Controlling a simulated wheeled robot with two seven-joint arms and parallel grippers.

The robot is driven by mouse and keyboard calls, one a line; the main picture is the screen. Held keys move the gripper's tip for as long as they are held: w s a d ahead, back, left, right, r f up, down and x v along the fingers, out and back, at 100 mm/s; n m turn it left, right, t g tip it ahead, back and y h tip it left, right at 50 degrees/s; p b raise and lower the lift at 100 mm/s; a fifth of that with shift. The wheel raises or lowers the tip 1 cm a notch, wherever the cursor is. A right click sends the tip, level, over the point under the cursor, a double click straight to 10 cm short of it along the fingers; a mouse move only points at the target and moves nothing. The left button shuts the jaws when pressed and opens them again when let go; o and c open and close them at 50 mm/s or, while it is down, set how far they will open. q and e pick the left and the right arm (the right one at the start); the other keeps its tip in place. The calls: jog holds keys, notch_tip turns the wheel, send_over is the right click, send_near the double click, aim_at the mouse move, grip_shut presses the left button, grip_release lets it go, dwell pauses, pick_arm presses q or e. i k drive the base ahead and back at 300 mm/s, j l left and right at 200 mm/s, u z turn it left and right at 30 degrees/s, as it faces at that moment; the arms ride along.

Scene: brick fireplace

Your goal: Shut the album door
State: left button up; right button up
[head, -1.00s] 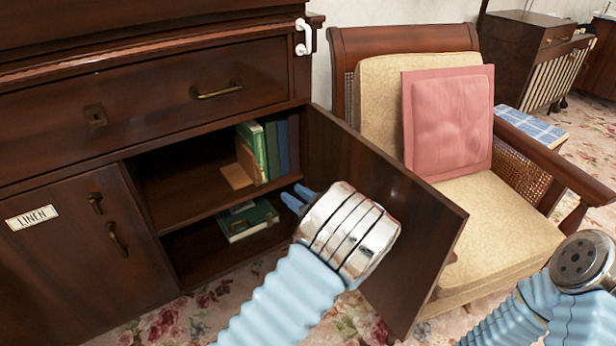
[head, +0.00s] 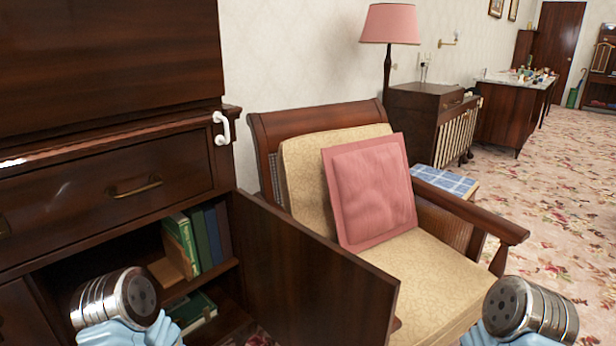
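The album door (head: 310,280) is the dark wooden door hinged at the right side of the cabinet's lower opening. It stands wide open, sticking out toward me, with its inner face in view; no label shows on it. The open cabinet (head: 105,165) holds upright books (head: 205,236) and a lying green book (head: 192,312). My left arm's chrome joint is at the lower left, in front of the opening and left of the door. My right arm's chrome joint is at the lower right. Neither gripper's fingers show.
An armchair (head: 432,283) with a pink cushion (head: 370,192) stands close behind the door's right side. A white handle-like fixture (head: 221,128) is on the cabinet's upper corner. A side table (head: 442,181) is beyond the chair. Carpet (head: 570,210) is clear at the right.

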aim_at(304, 289)
jog(key=l+u, duration=0.25)
jog(key=l, duration=0.2)
jog(key=i+l+u, duration=0.1)
jog(key=l+u, duration=0.15)
jog(key=l, duration=0.2)
jog(key=l+u, duration=0.25)
jog(key=l, duration=0.2)
jog(key=l+u, duration=0.25)
jog(key=l, duration=0.15)
jog(key=k+l+u, duration=0.1)
jog(key=l+u, duration=0.2)
jog(key=l, duration=0.15)
jog(key=k+l+u, duration=0.25)
jog(key=l, duration=0.15)
jog(key=l+u, duration=0.25)
jog(key=l, duration=0.15)
jog(key=k+l+u, duration=0.25)
jog(key=k+l+z, duration=0.1)
jog(key=l+z, duration=0.25)
jog(key=j, duration=0.1)
